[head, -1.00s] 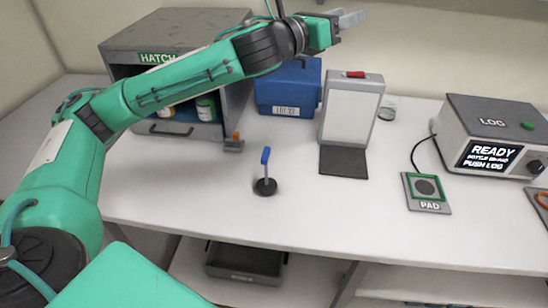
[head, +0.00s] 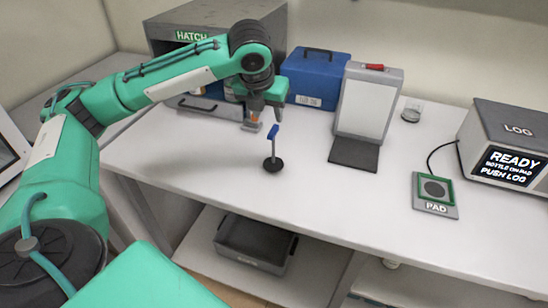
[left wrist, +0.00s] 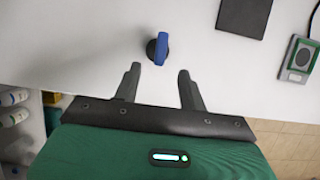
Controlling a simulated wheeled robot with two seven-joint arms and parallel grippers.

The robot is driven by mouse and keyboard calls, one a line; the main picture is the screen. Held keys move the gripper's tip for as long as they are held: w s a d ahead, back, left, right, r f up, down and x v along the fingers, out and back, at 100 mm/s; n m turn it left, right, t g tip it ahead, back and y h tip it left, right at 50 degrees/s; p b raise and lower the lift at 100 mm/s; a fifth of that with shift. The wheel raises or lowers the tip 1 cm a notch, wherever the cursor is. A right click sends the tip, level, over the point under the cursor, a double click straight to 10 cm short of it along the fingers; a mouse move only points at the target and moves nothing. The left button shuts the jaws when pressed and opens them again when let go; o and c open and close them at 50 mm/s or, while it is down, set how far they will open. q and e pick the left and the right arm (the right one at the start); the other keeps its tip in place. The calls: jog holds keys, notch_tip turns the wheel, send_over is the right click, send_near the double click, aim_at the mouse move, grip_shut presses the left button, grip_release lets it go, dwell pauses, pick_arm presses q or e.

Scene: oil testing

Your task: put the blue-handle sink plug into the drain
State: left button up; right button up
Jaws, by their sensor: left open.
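The sink plug (head: 273,163) stands upright on the white table, with a round black base and a blue handle on top. My left gripper (head: 265,112) points down just behind and above it in the head view. In the left wrist view the plug (left wrist: 157,49) lies just beyond the tips of my left gripper (left wrist: 159,71), roughly centred between the two fingers. The fingers are apart with nothing between them. I cannot make out a drain in either view. My right gripper is not in view.
A grey hatch cabinet (head: 165,40) and a blue case (head: 316,78) stand at the back. Right of them are a white-fronted stand (head: 368,103) with a dark mat (head: 354,154), a pad (head: 435,192) and a log box (head: 507,135). The table front is clear.

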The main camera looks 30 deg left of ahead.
aim_at(273, 130)
pick_arm(q)
jog(key=x, duration=1.2)
jog(key=shift+w+r+p, duration=0.15)
jog(key=shift+p, duration=0.25)
grip_shut()
